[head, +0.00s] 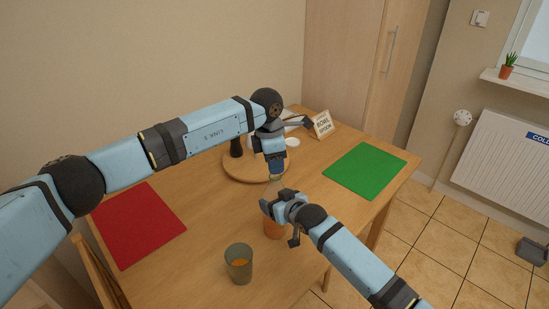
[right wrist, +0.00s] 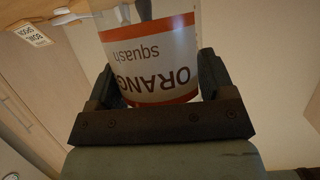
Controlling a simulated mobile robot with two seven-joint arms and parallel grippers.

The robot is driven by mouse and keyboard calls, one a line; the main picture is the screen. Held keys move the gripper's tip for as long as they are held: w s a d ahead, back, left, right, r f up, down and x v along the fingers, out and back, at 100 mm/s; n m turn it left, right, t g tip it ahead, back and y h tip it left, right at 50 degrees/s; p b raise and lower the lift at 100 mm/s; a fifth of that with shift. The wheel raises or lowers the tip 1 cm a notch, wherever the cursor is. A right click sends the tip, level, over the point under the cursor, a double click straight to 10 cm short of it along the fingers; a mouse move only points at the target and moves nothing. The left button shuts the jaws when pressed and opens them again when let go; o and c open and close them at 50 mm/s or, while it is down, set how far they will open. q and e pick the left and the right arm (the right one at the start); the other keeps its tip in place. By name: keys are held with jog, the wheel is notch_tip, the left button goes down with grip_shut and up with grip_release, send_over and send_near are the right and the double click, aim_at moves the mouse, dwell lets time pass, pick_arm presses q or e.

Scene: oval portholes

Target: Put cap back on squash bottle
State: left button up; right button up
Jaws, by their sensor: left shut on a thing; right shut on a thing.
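The squash bottle (right wrist: 150,55), with a white label reading "ORANGE squash" and orange bands, stands between the fingers of my right gripper (right wrist: 155,90), which is shut on it. In the head view my right gripper (head: 278,207) mostly covers the bottle, whose orange lower part (head: 274,230) shows below. The bottle looks about upright. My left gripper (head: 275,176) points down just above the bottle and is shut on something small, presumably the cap. The cap itself is hidden or too small to make out, so I cannot tell whether it touches the bottle neck.
A tumbler (head: 239,264) with some orange drink stands near the front. A red mat (head: 138,224) lies at left and a green mat (head: 365,170) at right. A round wooden board (head: 232,168) and a "BOWL SPOON" sign (head: 322,124) are behind my grippers.

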pick_arm(q)
jog(key=shift+f, duration=0.35)
jog(key=shift+f, duration=0.55)
dwell(0.3)
pick_arm(e)
jog(key=c, duration=0.5)
pick_arm(q)
jog(key=m, duration=0.5)
jog(key=shift+w+m+g, duration=0.1)
jog(key=shift+m+g, duration=0.2)
jog(key=shift+m, duration=0.1)
jog(key=m, duration=0.6)
jog(key=shift+g+y, duration=0.3)
jog(key=m, duration=0.7)
jog(key=shift+d+y, duration=0.1)
jog(key=shift+y, duration=0.2)
jog(key=m, duration=0.4)
jog(key=shift+y, duration=0.3)
jog(key=m, duration=0.3)
pick_arm(e)
jog(key=shift+o, duration=0.2)
